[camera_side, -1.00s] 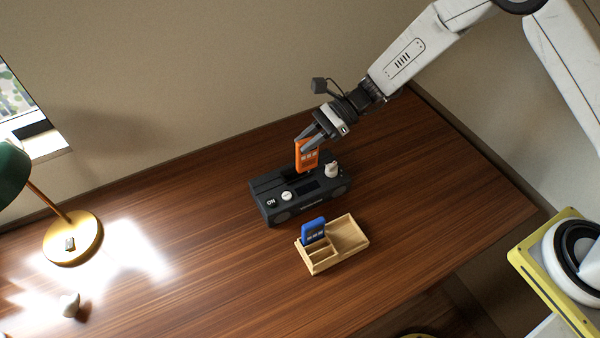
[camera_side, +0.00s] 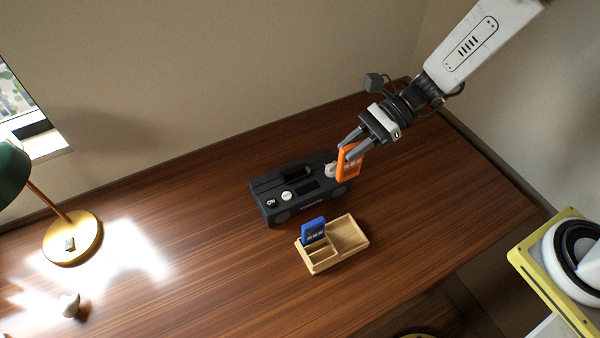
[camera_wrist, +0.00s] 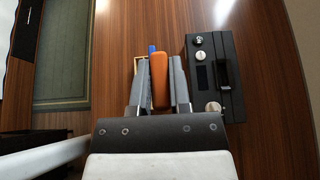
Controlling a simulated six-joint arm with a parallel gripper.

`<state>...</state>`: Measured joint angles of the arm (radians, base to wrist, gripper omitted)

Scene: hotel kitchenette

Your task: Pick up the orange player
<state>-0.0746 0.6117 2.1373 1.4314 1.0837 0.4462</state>
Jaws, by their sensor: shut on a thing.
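The orange player (camera_side: 349,163) is a flat block with small pale marks on its face. My gripper (camera_side: 352,146) is shut on its upper part and holds it upright, just right of the dark speaker-like box (camera_side: 300,191). I cannot tell exactly how high it hangs above the table. In the wrist view the orange player (camera_wrist: 160,80) sits between the two fingers of my gripper (camera_wrist: 160,84). The box (camera_wrist: 214,76) is to the right there, with knobs on top and an open slot.
A wooden tray (camera_side: 357,248) with compartments stands in front of the box, with a blue player (camera_side: 313,229) upright in it. A lamp with a brass base (camera_side: 73,240) and a small pale object (camera_side: 69,304) are at left. The table's right side is clear.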

